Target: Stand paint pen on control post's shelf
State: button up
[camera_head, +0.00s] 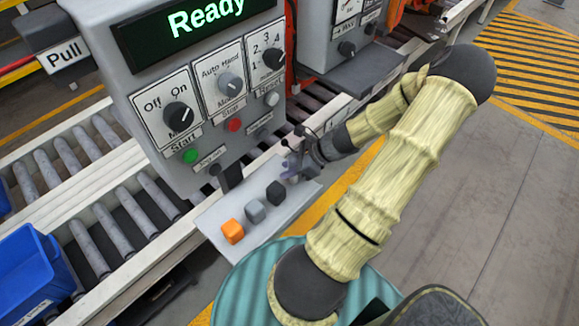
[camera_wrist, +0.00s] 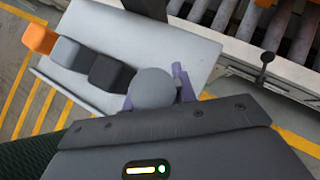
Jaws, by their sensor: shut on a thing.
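The control post (camera_head: 205,95) is a grey panel with a "Ready" display, knobs and buttons. Its shelf (camera_head: 248,190) is a light grey plate below the panel; it also shows in the wrist view (camera_wrist: 130,32). My gripper (camera_head: 291,172) is at the right end of the shelf. In the wrist view, its purple fingers (camera_wrist: 160,88) are shut on the paint pen (camera_wrist: 152,86), of which a grey rounded end shows. The rest of the pen is hidden by this end and the gripper. I cannot tell whether the pen touches the shelf.
An orange cube (camera_head: 232,231), a grey cube (camera_head: 255,211) and a black cube (camera_head: 276,193) stand in a row on the shelf, the black one nearest my gripper. Bare shelf lies between the row and the post. A blue bin (camera_head: 25,275) is at left, by roller conveyors.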

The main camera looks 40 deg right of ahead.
jog(key=o, duration=1)
jog(key=shift+c, duration=0.2)
jog(key=shift+r, duration=0.1)
jog(key=shift+s+d+r, duration=0.1)
jog(key=shift+d, duration=0.05)
jog(key=b+v, duration=0.1)
jog(key=v, duration=1)
jog(key=shift+r, duration=0.2)
jog(key=shift+s, duration=0.15)
